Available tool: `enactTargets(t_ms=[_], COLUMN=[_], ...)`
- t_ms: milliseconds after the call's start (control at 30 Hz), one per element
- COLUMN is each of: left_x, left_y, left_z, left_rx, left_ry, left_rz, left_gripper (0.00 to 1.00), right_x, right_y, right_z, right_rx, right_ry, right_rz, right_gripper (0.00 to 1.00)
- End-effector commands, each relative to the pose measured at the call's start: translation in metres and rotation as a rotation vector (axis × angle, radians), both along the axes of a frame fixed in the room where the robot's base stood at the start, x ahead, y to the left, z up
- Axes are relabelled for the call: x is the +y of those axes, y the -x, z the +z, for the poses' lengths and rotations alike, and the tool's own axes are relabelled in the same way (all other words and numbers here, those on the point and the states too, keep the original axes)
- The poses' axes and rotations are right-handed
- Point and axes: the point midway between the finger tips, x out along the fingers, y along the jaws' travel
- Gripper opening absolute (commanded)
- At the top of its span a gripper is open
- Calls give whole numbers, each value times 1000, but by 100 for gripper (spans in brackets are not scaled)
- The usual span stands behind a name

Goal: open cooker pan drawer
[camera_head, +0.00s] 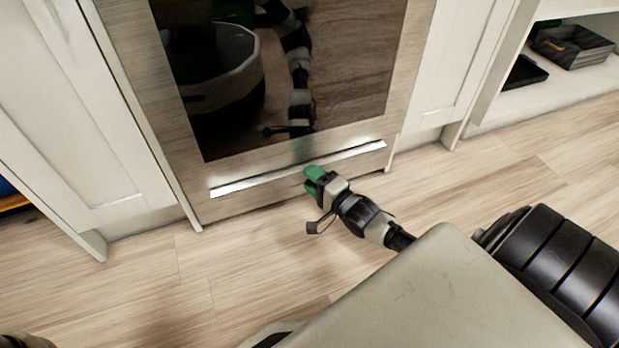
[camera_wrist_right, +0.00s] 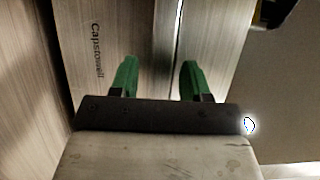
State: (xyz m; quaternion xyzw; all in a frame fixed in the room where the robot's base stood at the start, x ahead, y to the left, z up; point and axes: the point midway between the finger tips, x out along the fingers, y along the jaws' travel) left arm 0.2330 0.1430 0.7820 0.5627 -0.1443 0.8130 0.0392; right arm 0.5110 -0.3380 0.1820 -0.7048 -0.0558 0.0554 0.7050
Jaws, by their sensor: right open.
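The cooker pan drawer (camera_head: 250,206) is the low panel at the foot of the cooker, with a long bright handle strip (camera_head: 245,183) along its top. It looks shut. My right gripper (camera_head: 313,178) is at the drawer's front, with its green fingertips at the handle strip, right of its middle. In the right wrist view the two green fingers (camera_wrist_right: 157,78) stand apart with nothing seen between them. A thin bright edge runs up just beyond them, between the finger lines. I cannot tell whether the fingers touch the handle. My left gripper is not in view.
The dark glass oven door (camera_head: 350,70) is above the drawer and reflects my arm. Pale cabinets stand on both sides, one at the left (camera_head: 90,130). An open shelf (camera_head: 590,88) at the right holds dark trays. The wood floor (camera_head: 240,260) before the drawer is clear at left.

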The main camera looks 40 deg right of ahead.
Motion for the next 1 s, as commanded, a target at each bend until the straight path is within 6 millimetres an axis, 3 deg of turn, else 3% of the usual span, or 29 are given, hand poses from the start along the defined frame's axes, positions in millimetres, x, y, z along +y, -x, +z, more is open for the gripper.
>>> enactTargets(t_ms=[133,433,733,1000], left_x=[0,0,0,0], left_y=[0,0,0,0], left_z=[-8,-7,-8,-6], left_rx=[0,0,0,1], left_ry=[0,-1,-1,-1], left_rz=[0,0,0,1], left_gripper=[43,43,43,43], right_x=[2,2,2,2], right_y=[-11,-12,-12,-10], right_z=[-1,0,0,-1], right_rx=[0,1,3,6], right_ry=[0,0,-1,0], right_rz=[0,0,-1,-1], right_gripper=[47,47,1,0])
